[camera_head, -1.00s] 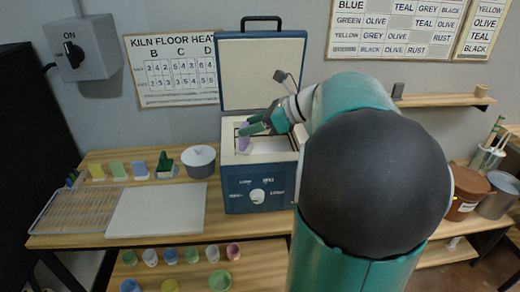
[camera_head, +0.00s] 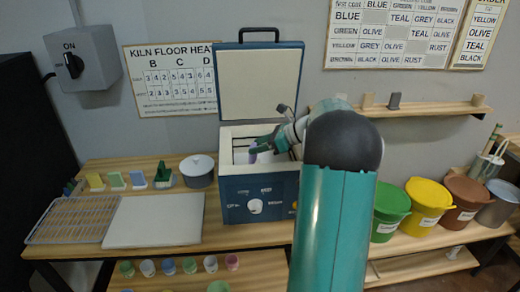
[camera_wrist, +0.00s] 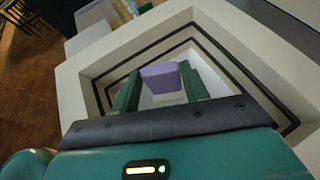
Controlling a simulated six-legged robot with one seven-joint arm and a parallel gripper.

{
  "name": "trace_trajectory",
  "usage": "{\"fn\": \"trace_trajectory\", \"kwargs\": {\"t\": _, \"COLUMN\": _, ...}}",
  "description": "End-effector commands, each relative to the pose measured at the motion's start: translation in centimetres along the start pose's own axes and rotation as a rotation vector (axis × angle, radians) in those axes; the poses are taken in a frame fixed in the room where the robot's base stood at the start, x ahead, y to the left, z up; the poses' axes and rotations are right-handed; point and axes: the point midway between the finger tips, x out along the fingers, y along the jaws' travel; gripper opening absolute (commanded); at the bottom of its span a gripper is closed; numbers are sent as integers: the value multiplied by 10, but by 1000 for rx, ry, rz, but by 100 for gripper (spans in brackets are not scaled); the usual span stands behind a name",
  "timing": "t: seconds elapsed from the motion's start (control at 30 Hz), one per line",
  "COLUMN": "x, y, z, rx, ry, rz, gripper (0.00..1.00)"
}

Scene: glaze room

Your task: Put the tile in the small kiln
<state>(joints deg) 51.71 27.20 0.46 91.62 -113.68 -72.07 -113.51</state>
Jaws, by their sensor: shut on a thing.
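The small kiln (camera_head: 238,197) is a blue box with its lid (camera_head: 258,83) raised, standing on the wooden bench. My gripper (camera_head: 263,148) reaches into the kiln's open top from the right. In the wrist view its two green fingers (camera_wrist: 158,92) are shut on a purple tile (camera_wrist: 161,77). The tile also shows as a small purple patch in the head view (camera_head: 252,155). It is inside the pale kiln walls (camera_wrist: 85,62), above the chamber floor. Whether its lower edge touches the floor cannot be told.
A wall switch (camera_head: 82,55) reads ON.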

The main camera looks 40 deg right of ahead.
Motion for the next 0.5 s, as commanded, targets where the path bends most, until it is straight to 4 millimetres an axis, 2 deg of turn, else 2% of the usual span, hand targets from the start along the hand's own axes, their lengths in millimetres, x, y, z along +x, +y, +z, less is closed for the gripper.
{"fn": "trace_trajectory", "kwargs": {"t": 0.1, "x": 6, "y": 0, "z": -12, "rx": 0, "ry": 0, "rz": -1, "gripper": 7}}
{"fn": "trace_trajectory", "kwargs": {"t": 0.47, "x": 9, "y": 0, "z": -16, "rx": -1, "ry": -1, "rz": 0, "gripper": 7}}
{"fn": "trace_trajectory", "kwargs": {"t": 0.5, "x": 9, "y": 0, "z": -16, "rx": -1, "ry": 0, "rz": -1, "gripper": 51}}
